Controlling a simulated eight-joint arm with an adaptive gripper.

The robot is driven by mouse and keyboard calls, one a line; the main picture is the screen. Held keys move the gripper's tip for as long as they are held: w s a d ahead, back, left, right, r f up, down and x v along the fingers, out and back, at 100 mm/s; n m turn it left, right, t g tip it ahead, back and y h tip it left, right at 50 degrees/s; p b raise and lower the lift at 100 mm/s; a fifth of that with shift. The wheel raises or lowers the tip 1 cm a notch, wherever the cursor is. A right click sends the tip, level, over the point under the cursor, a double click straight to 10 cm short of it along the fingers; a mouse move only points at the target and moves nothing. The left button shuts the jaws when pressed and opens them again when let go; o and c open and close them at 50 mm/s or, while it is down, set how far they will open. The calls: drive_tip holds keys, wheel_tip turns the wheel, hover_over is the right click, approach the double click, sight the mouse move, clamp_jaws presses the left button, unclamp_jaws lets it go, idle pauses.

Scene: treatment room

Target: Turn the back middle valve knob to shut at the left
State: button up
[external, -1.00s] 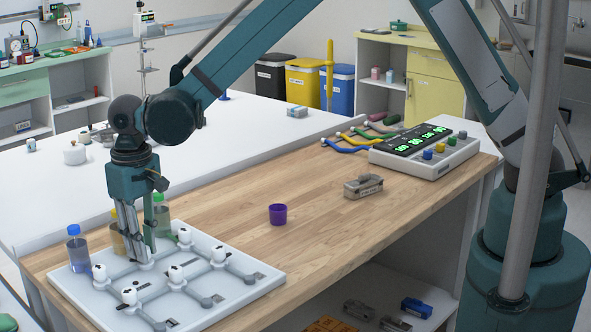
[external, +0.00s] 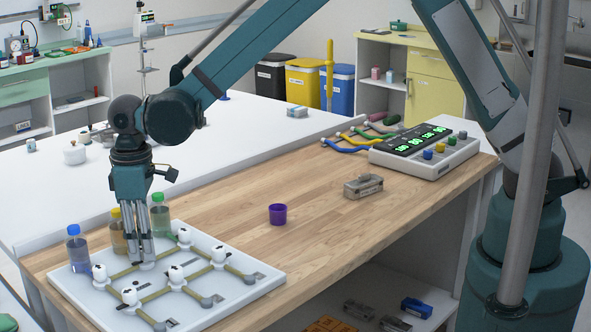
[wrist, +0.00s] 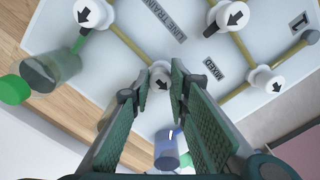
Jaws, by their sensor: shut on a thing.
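The white valve board (external: 225,290) lies at the front left of the wooden bench, with several white knobs joined by yellowish pipes. My gripper (external: 146,262) reaches down from above at the back middle valve knob, its fingers covering most of it in the external view. In the wrist view that knob (wrist: 160,72) is between the fingertips of my gripper (wrist: 158,82), which is shut on it. Part of a black arrow shows on its top, pointing toward the bottom of that picture. The back left knob (external: 100,272) and back right knob (external: 184,236) stand clear either side.
Front knobs (external: 130,296) are near the fingers. A purple cup (external: 277,214) and grey block (external: 363,186) lie right; the wood between is free.

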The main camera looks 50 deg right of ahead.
drive_tip(key=o, duration=0.9)
drive_tip(key=shift+r, duration=0.1)
drive_tip(key=shift+r, duration=5.95)
drive_tip(key=shift+d, duration=0.1)
